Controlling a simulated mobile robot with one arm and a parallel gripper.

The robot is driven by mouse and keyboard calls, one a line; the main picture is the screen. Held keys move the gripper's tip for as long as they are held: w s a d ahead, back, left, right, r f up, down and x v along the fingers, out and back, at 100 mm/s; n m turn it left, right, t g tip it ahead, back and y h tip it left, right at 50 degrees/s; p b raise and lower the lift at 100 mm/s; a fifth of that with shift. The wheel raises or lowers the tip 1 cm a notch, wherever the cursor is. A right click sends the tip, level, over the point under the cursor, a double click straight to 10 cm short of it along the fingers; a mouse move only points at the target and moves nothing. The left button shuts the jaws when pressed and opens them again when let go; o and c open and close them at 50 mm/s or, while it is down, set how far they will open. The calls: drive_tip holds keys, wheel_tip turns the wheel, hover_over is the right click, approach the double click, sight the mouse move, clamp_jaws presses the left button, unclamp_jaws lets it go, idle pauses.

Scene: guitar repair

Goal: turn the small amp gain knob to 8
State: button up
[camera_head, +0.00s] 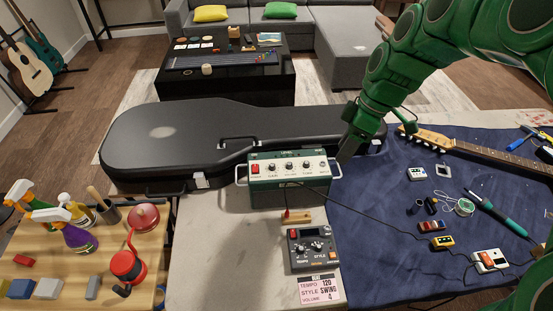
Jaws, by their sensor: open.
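The small amp (292,194) is a green box with a pale control panel on top and a handle at each side. It stands on the light bench between the guitar case and the blue mat. The knob labels and dial positions are too small to read. My gripper (345,157) is open and empty, just right of the amp's panel, with its fingers pointing down and left. It appears apart from the knobs.
A black guitar case (170,140) lies behind and left of the amp. A grey pedal (313,247) and a printed card (321,289) lie in front. A cable crosses from the amp to the blue mat (370,240), which bears tools, pedals and a guitar neck (480,150).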

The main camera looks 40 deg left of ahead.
sight(273, 165)
drive_tip(key=a+f+n, duration=0.4)
drive_tip(key=a, duration=0.5)
drive_tip(key=a+f+n, duration=0.4)
drive_tip(key=a, duration=0.4)
drive_tip(key=shift+g, duration=0.4)
drive_tip(key=shift+w+x, duration=0.1)
drive_tip(key=shift+x, duration=1.95)
drive_tip(key=shift+w+x, duration=0.15)
drive_tip(key=shift+x, duration=1.85)
drive_tip(key=shift+a, duration=0.1)
drive_tip(key=shift+c, duration=0.3)
clamp_jaws()
